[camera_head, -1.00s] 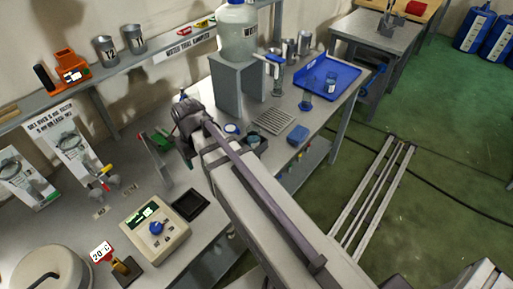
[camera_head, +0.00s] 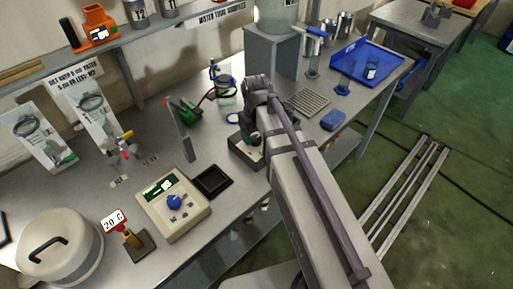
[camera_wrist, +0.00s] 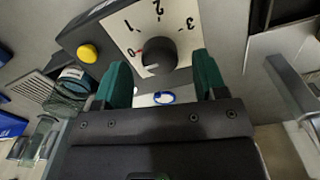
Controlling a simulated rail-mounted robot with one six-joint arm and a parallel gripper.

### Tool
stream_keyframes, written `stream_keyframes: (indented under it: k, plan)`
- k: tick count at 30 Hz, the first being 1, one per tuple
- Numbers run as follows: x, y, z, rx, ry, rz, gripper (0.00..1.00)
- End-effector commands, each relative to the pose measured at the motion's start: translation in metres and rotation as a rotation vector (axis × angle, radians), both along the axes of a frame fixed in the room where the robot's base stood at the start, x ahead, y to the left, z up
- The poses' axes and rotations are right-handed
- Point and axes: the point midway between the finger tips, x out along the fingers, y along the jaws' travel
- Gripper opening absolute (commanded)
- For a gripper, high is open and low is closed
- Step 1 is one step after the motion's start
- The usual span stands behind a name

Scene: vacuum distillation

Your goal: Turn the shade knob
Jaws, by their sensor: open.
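A dark round knob (camera_wrist: 159,56) sits on a white dial plate (camera_wrist: 187,23) with a 1, 2, 3 scale and a red mark at its left. The plate is on a dark box that also carries a yellow button (camera_wrist: 87,53). My gripper (camera_wrist: 162,80) is open, its two green fingers on either side of the knob's near edge; I cannot tell whether they touch it. In the head view my gripper (camera_head: 246,126) is over the dark box (camera_head: 245,152) on the bench, and my arm hides the knob.
A beige device (camera_head: 192,215) with a blue knob (camera_head: 174,201) and a black tray (camera_head: 212,181) stand left of the box. A grey slotted rack (camera_head: 305,103), a blue block (camera_head: 333,120) and a blue tray (camera_head: 390,60) lie to the right. A glass vessel (camera_head: 226,95) stands behind.

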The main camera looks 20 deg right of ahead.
Motion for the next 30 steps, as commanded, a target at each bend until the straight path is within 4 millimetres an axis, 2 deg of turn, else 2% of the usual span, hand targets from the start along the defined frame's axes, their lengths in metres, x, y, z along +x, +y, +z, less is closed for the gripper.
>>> stream_keyframes:
  k: [1,2,11,26,30]
  plan:
    - [0.0,0.0,-0.0162,0.0,0.0,0.0,0.65]
    - [0.0,0.0,-0.0183,0.0,0.0,0.0,0.65]
    - [0.0,0.0,-0.0168,0.0,0.0,0.0,0.65]
    - [0.0,0.0,-0.0169,0.0,0.0,0.0,0.17]
    - [0.0,0.0,-0.017,0.0,0.0,-0.003,0.16]
